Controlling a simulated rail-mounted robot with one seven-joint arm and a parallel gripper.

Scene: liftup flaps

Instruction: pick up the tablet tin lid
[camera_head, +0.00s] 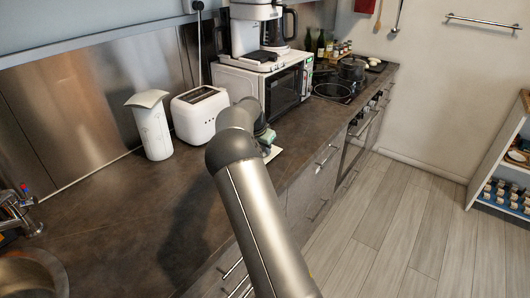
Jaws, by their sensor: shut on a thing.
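My arm reaches up from the bottom of the view over the worktop, and its elbow and forearm hide my gripper. Just right of the elbow, a small greenish and dark item (266,137) shows partly. Beneath it is the edge of a flat whitish piece (273,152), near the front edge of the worktop. Both are too small and too covered to name. I cannot pick out the tablet tin or its lid for certain.
On the dark worktop (110,220) stand a white canister (151,128), a white toaster (199,115) and a microwave (287,88) with a coffee machine (262,30) on top. A pot (351,70) is farther back.

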